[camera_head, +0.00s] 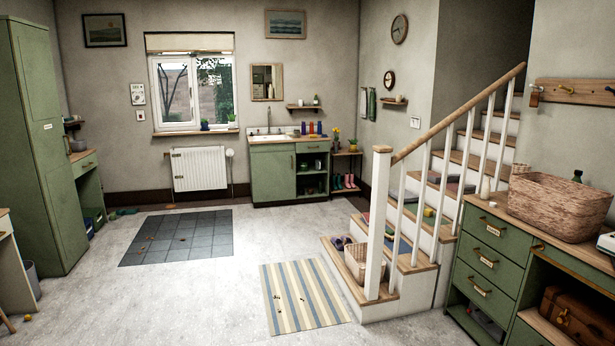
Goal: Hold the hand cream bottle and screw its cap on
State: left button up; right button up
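A small pale bottle-like thing (485,187) stands upright on the wooden top of the green drawer bench (494,236) at the right, left of the wicker basket. It may be the hand cream bottle, but it is too small to be sure. A tiny pale spot (493,204) lies in front of it; I cannot tell if this is the cap. Neither of my grippers shows in the head view.
The large wicker basket (556,207) fills much of the bench top. A dark bottle (577,176) shows behind it. A staircase (380,225) stands left of the bench. A striped rug (301,296) and a dark mat (178,238) lie on the otherwise mostly open floor.

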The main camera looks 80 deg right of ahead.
aim_at(486, 190)
jog(key=z, duration=3.85)
